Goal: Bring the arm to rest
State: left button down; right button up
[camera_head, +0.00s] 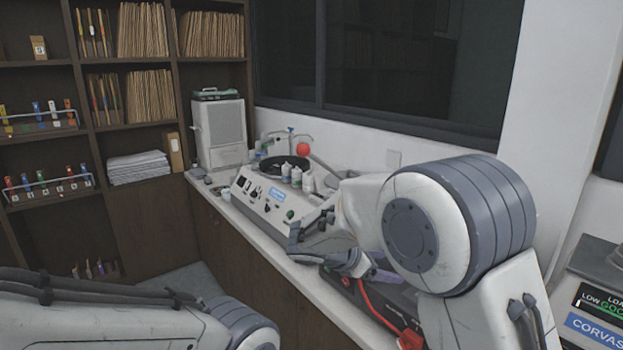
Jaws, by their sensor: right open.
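My right arm comes in from the right and reaches over the counter. Its gripper (305,246) is at the counter's front edge, in front of the grey-white bench machine. The gripper is open, and I see nothing between its fingers. My left arm crosses the lower left corner, and its gripper is out of view. The bench machine (262,203) has a dark round bowl (285,166), knobs and a blue label on its sloped front. My right arm hides its right side.
A black device with a red handle (376,311) lies on the counter (272,244), partly under my right arm. A light box-shaped appliance (221,133) stands at the counter's far end. Shelves with tubes and folders fill the left. A CORVAS-labelled machine (598,300) stands at right.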

jog(key=s+a+f+m+g+y+b, duration=0.2)
jog(key=s+a+f+m+y, duration=0.1)
jog(key=s, duration=0.8)
jog(key=s+a+f+m+g+y+b, duration=0.2)
jog(key=s+a+f+m+y, duration=0.2)
jog(key=s, duration=0.7)
jog(key=s+a+f+m+g+y+b, duration=0.1)
jog(key=s+a+f+m+y, duration=0.2)
jog(key=s+m, duration=0.3)
jog(key=s+a+f, duration=0.1)
jog(key=s, duration=0.4)
jog(key=shift+s+f+m+g+y+b, duration=0.2)
jog(key=shift+f+m+g+y+b, duration=0.1)
jog(key=shift+m+g+y+b, duration=0.1)
